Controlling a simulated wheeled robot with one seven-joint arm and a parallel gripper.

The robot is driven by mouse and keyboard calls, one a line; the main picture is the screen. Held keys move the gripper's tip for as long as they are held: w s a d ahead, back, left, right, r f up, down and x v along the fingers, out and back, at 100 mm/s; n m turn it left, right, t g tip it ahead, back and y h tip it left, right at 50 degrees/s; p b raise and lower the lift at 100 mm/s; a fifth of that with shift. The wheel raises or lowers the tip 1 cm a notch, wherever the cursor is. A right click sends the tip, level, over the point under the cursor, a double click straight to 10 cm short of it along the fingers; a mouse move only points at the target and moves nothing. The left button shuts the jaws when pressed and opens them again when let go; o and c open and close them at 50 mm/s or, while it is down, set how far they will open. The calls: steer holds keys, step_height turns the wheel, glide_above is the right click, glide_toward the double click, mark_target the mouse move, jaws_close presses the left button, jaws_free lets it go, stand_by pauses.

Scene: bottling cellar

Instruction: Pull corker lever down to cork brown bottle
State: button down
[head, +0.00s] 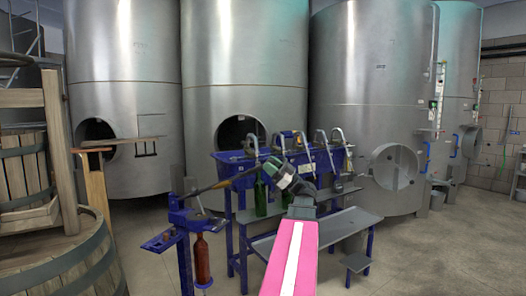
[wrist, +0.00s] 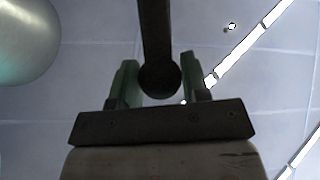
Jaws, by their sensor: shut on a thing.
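The blue corker (head: 190,222) stands on a blue post at the left of the head view. The brown bottle (head: 202,262) stands upright beneath its head. The dark corker lever (head: 225,183) slants up and right from the corker to my gripper (head: 270,169). In the wrist view, the lever (wrist: 155,30) runs down between the two green fingers of my gripper (wrist: 160,75), with its round end near the palm. My gripper is shut on the lever's end. The bottle's mouth is hidden by the corker.
Behind is a blue filling bench (head: 240,215) with several spouts and a green bottle (head: 261,198). A grey low shelf (head: 335,228) extends right. Large steel tanks (head: 245,60) stand at the back. A wooden barrel press (head: 60,260) is at the left. The floor at right is clear.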

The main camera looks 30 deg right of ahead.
steer(key=shift+s+d+f, duration=0.15)
steer(key=shift+s+f, duration=0.15)
steer(key=shift+f, duration=0.6)
steer(key=shift+s+d+f, duration=0.15)
steer(key=shift+s+f, duration=0.15)
steer(key=shift+f, duration=0.55)
steer(key=shift+s+d+f, duration=0.15)
steer(key=shift+s+f, duration=0.15)
steer(key=shift+f, duration=0.6)
steer(key=c, duration=0.6)
jaws_free()
steer(key=shift+c, duration=0.2)
steer(key=v, duration=1)
steer(key=shift+d+f, duration=0.2)
steer(key=shift+d, duration=0.1)
steer(key=shift+s, duration=0.15)
